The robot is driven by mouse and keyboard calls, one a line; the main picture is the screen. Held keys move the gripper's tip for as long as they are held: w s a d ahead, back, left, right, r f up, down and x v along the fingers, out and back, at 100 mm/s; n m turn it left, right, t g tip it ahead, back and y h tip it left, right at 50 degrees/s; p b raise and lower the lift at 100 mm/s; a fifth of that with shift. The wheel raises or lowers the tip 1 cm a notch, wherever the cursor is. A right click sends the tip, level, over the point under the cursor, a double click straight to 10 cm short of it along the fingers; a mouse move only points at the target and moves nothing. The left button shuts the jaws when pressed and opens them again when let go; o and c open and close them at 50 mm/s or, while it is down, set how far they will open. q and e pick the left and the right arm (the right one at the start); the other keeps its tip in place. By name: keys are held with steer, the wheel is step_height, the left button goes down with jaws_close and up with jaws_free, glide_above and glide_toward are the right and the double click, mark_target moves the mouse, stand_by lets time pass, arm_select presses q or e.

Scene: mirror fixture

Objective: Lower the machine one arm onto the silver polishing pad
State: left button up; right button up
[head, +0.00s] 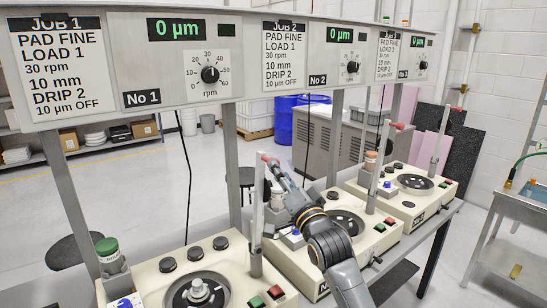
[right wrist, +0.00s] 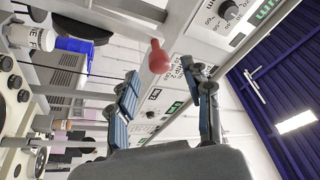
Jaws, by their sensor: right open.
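Machine one, a cream polishing machine (head: 150,279), stands at the front left. Its grey arm (head: 257,225) is raised nearly upright at the right side of its deck. A red knob (head: 265,156) tops that arm. The dark round platter (head: 180,300) carries a silver piece (head: 199,290) at its centre; the bottom edge of the picture cuts the platter off. My right gripper (head: 276,172) is open close to the knob. In the right wrist view the red knob (right wrist: 158,57) shows between the open fingers (right wrist: 168,84); I see no clear contact. My left gripper is out of view.
A panel with the No 1 display (head: 176,29) and dial hangs above the machines. Machine two (head: 285,258) and machine three (head: 436,193) stand to the right, each with a raised arm. A green-lidded jar (head: 109,255) stands at the left.

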steer(key=shift+p+x, duration=0.7)
steer(key=shift+x, duration=1.95)
jaws_close()
